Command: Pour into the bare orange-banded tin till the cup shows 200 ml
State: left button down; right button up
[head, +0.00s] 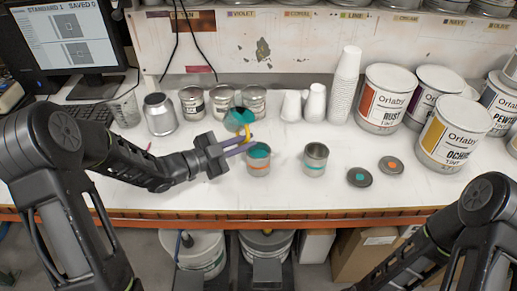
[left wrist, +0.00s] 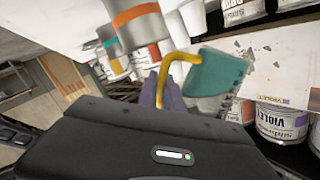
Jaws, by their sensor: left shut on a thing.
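My left gripper (head: 220,155) is shut on the yellow handle (left wrist: 172,75) of a clear cup (head: 237,120). The cup is tilted above and just left of the bare orange-banded tin (head: 258,168), and teal liquid shows in it. In the left wrist view the cup (left wrist: 220,75) is close to my fingers (left wrist: 160,92), beside the orange-banded tin (left wrist: 135,18). Teal liquid also shows inside that tin's open top. I cannot make out a stream or read any scale marks on the cup. My right gripper is out of view.
An open teal-banded tin (head: 315,160) stands to the right. Two lids, one teal-dotted (head: 359,177) and one orange-dotted (head: 391,166), lie beyond it. Small tins and a measuring cup (head: 124,108) stand behind my left arm. White cups (head: 344,88) and large tins (head: 385,97) stand at the back.

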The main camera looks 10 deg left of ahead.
pick_arm(q)
jog(key=shift+r, duration=0.15)
jog(key=shift+d+n+p, duration=0.1)
jog(key=shift+n+p, duration=0.2)
jog(key=shift+r+h, duration=0.3)
jog(key=shift+r, duration=0.1)
jog(key=shift+s+d+r+n+h, duration=0.2)
jog(key=shift+d+r+n+h, duration=0.15)
jog(key=shift+r+n, duration=0.3)
jog(key=shift+s+d+r+n+g+h, duration=0.15)
jog(key=shift+d+r+n+g+h, duration=0.15)
jog(key=shift+n, duration=0.5)
jog(key=shift+s+d+r+n+g+h, duration=0.15)
jog(key=shift+d+r+n+h, duration=0.15)
jog(key=shift+n, duration=0.45)
jog(key=shift+f, duration=0.1)
notch_tip(320, 180, up, 5)
jog(key=shift+a, duration=0.1)
